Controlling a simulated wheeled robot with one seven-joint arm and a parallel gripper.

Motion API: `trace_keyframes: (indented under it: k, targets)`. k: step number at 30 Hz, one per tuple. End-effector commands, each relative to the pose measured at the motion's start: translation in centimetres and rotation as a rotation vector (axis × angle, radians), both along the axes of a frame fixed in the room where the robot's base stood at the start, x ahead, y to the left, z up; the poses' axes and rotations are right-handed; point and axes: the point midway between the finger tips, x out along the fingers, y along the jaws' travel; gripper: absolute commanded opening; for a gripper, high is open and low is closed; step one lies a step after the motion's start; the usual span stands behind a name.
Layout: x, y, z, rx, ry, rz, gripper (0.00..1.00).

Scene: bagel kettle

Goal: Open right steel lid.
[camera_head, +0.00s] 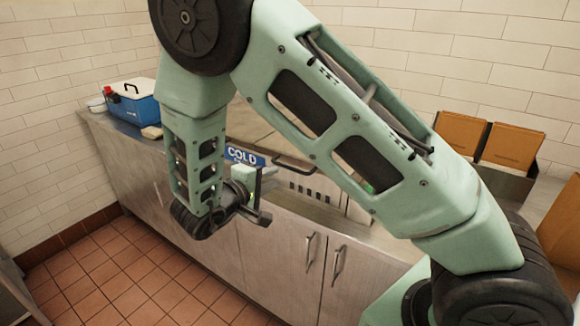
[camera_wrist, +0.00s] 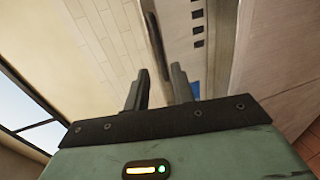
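A steel lid surface (camera_head: 258,130) shows behind my arm on the counter unit. A dark bar handle (camera_head: 293,164) sits at its front edge, right of the blue COLD label (camera_head: 243,156). My arm hides much of the lid area, so I cannot tell where the left and right lids divide. My gripper (camera_head: 262,197) is in front of the unit, below the handle and apart from it. In the wrist view my gripper (camera_wrist: 160,80) has its two dark fingers apart with nothing between them.
A blue cooler with a white lid (camera_head: 134,103) stands at the counter's left end. Brown boards (camera_head: 512,146) stand at the right. Cabinet doors with steel handles (camera_head: 310,252) are below the counter. The tiled floor (camera_head: 130,270) at the left is clear.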

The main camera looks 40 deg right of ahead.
Motion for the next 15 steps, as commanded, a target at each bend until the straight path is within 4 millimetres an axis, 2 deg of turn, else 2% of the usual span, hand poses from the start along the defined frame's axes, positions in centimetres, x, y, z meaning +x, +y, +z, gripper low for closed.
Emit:
trace_keyframes:
  k: [6, 15]
  targets:
    - [1.4, -4.4, -0.8, -0.002, 0.001, -0.004, 0.25]
    - [3.0, -8.3, -1.8, 0.001, -0.001, 0.000, 0.25]
